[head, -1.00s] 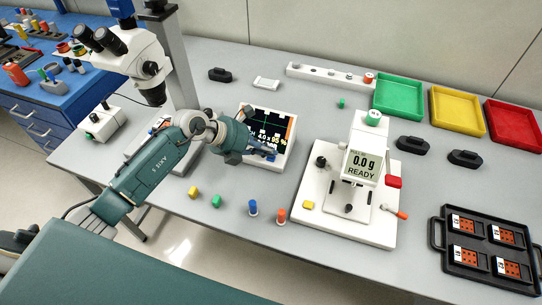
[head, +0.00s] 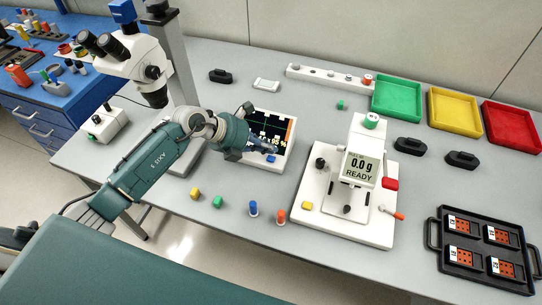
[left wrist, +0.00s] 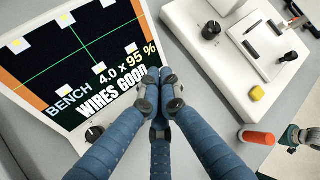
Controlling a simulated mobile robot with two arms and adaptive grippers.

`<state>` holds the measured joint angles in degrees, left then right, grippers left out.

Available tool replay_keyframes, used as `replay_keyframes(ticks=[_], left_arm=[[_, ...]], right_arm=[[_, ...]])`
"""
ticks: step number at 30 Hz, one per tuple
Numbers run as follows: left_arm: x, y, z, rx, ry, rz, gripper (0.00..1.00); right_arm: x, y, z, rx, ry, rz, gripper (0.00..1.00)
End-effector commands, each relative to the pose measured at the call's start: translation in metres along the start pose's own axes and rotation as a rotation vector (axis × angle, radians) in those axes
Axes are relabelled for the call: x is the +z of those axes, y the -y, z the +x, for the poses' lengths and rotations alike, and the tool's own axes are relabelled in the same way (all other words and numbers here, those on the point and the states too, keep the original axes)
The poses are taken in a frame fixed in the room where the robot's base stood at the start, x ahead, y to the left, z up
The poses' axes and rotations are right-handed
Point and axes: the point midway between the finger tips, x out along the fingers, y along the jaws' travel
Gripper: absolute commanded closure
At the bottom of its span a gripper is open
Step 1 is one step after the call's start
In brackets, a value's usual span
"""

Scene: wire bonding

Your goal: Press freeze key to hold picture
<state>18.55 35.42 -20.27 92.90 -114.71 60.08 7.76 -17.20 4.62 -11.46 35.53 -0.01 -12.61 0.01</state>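The monitor unit (head: 282,166) is a white box with a dark tilted screen (head: 268,122), on the bench left of the white tester. Its screen (left wrist: 75,45) shows green lines, yellow-white squares and "WIRES GOOD" in the left wrist view. A blue key (head: 271,158) sits on its front. My left gripper (head: 272,148) hangs over the lower right of the unit. Its blue fingers (left wrist: 160,78) are together at the tips, with nothing visible between them. They hide the blue key in the left wrist view. A teal-grey part, seemingly my right gripper (left wrist: 298,136), shows at the right edge.
The tester (head: 360,185) with a "READY" display stands right of the monitor. Yellow, green, blue and orange pegs (head: 253,208) stand near the front edge. A microscope (head: 140,55) is behind left. Coloured trays (head: 455,110) and a black tray (head: 480,275) lie right.

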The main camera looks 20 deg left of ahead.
Motion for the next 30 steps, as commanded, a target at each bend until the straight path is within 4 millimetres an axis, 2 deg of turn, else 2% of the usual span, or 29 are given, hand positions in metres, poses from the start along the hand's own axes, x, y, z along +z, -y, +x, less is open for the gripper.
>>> replay_keyframes(ticks=[3,12,30], left_arm=[[0.009,0.009,-0.012,0.0,0.001,0.002,1.0],[0.022,0.022,-0.03,0.0,0.0,0.0,1.0],[0.022,0.021,-0.03,0.0,0.0,0.0,1.0]], right_arm=[[-0.002,0.001,-0.015,-0.001,0.0,0.0,0.54],[-0.004,0.001,-0.036,-0.001,0.0,0.001,0.54],[-0.004,0.001,-0.034,-0.001,0.0,0.001,0.54]])
